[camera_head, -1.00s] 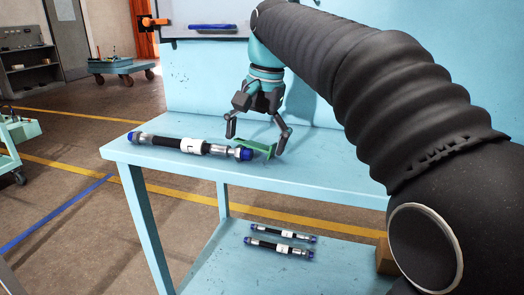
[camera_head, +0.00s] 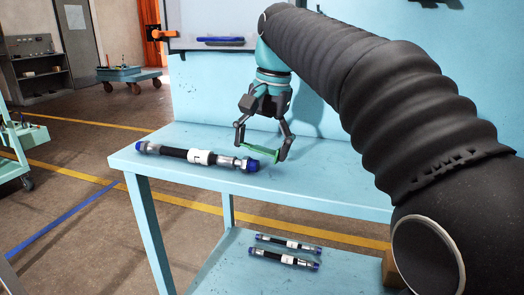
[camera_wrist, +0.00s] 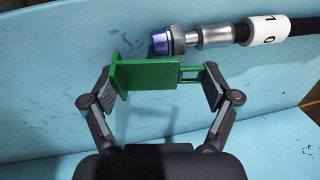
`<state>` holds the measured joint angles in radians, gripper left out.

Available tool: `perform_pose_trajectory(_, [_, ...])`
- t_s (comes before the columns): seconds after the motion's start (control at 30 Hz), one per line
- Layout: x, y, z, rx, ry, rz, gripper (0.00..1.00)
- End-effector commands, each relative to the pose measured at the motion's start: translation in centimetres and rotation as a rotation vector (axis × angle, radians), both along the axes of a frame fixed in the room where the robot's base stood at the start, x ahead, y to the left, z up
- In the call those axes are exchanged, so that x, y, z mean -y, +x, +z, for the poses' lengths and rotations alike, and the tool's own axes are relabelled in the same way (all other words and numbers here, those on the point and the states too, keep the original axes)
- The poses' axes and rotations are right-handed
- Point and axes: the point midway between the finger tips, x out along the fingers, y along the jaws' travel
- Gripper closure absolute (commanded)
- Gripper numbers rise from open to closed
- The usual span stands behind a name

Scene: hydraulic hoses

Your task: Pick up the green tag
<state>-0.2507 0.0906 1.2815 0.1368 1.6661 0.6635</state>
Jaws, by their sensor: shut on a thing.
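A black hose (camera_head: 192,155) with blue caps and a white label lies on the blue table (camera_head: 320,185), close beside the tag. Two more hoses (camera_head: 285,258) lie on the lower shelf (camera_head: 225,270). A blue back panel (camera_head: 205,98) stands behind. The tabletop right of my gripper is clear.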

Motion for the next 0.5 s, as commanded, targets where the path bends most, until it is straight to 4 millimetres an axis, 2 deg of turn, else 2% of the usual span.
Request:
perform_pose_trajectory(0.13, [0.3, 0.0, 3.1, 0.003, 0.001, -0.001, 0.35])
perform_pose_trajectory(0.3, [4.2, -1.5, 5.2, 0.003, 0.001, -0.007, 0.35])
perform_pose_trajectory(0.5, [7.9, -2.9, 7.5, 0.002, 0.000, -0.005, 0.35])
